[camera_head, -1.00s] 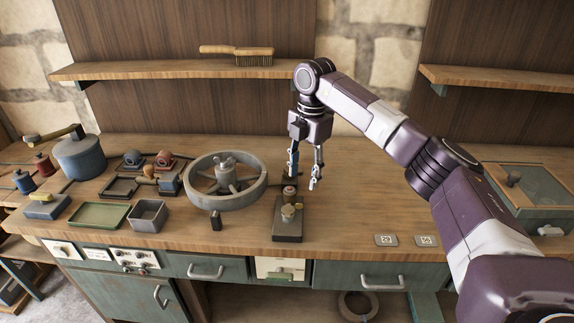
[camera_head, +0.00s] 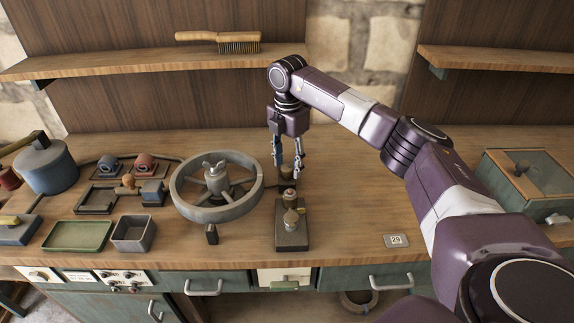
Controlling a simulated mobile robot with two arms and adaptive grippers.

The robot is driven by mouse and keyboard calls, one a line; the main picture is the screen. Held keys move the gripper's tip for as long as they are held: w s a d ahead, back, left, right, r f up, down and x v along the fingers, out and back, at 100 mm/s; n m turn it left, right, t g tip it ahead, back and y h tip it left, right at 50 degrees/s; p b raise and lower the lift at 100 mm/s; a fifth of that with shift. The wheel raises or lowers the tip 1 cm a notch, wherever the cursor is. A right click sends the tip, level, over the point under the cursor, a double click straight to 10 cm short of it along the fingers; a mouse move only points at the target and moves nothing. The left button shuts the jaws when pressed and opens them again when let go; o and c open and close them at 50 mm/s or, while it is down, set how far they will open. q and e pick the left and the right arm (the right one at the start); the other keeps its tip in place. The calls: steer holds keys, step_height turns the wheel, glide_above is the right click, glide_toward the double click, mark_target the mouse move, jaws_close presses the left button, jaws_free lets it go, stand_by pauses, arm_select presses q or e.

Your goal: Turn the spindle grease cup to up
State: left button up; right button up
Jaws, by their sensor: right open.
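A dark block fixture (camera_head: 291,241) stands on the bench right of the handwheel. A brass knobbed fitting (camera_head: 291,219) sits on it, with a small red-topped part (camera_head: 289,194) just behind; I cannot tell for sure which piece is the spindle grease cup. A further brass-coloured piece (camera_head: 287,174) shows behind these, partly covered by my fingers. My right gripper (camera_head: 288,164) points down with its fingers apart and empty, over the back end of the fixture. Contact with the rear piece cannot be judged. My left gripper is not in view.
The grey spoked handwheel (camera_head: 216,186) stands close left of the fixture. Left of it are a green tray (camera_head: 78,235), a grey bin (camera_head: 133,233) and a blue pot (camera_head: 47,168).

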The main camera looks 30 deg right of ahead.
steer(key=shift+f, duration=0.6)
steer(key=shift+w+f, duration=0.2)
steer(key=shift+f, duration=0.3)
steer(key=shift+c, duration=0.6)
steer(key=c, duration=0.8)
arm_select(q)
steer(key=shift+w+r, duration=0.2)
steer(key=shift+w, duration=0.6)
arm_select(e)
steer(key=shift+c, duration=1.2)
